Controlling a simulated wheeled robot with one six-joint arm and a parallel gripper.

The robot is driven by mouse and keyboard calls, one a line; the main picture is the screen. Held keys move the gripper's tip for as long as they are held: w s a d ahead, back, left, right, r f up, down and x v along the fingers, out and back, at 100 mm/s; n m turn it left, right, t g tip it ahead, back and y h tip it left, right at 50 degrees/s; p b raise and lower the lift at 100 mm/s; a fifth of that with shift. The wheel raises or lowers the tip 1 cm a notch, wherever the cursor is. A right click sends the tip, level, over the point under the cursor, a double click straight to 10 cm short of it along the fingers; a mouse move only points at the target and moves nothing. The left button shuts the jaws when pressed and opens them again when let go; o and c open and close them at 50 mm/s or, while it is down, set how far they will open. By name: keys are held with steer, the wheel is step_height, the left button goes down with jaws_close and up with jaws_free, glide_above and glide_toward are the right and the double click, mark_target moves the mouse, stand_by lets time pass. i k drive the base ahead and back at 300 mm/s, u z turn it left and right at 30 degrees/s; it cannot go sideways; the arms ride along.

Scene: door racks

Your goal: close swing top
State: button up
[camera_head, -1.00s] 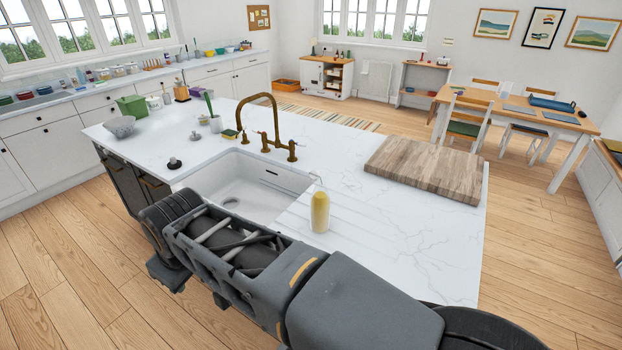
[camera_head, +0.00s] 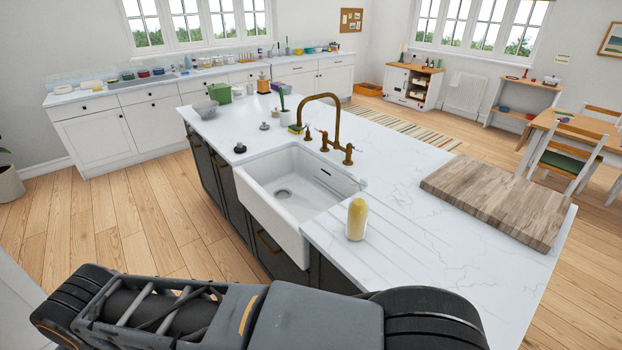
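A pale yellow bottle (camera_head: 356,220) stands upright on the white worktop of the island (camera_head: 425,240), to the right of the sink. A small light piece, perhaps the swing top, shows just above and right of its upper end. It is too small to tell its exact position. My arm crosses the bottom of the view, in front of the island and apart from the bottle. My gripper is not in view.
The white sink (camera_head: 262,200) lies left of the bottle, with a brass tap (camera_head: 335,120) behind it. A wooden board (camera_head: 497,200) lies to the right. Worktop between bottle and board is clear. Open wooden floor (camera_head: 130,235) lies left of the island.

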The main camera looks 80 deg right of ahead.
mark_target(355, 180)
steer(key=u, duration=0.2)
steer(key=i, duration=0.6)
steer(key=z, duration=2.55)
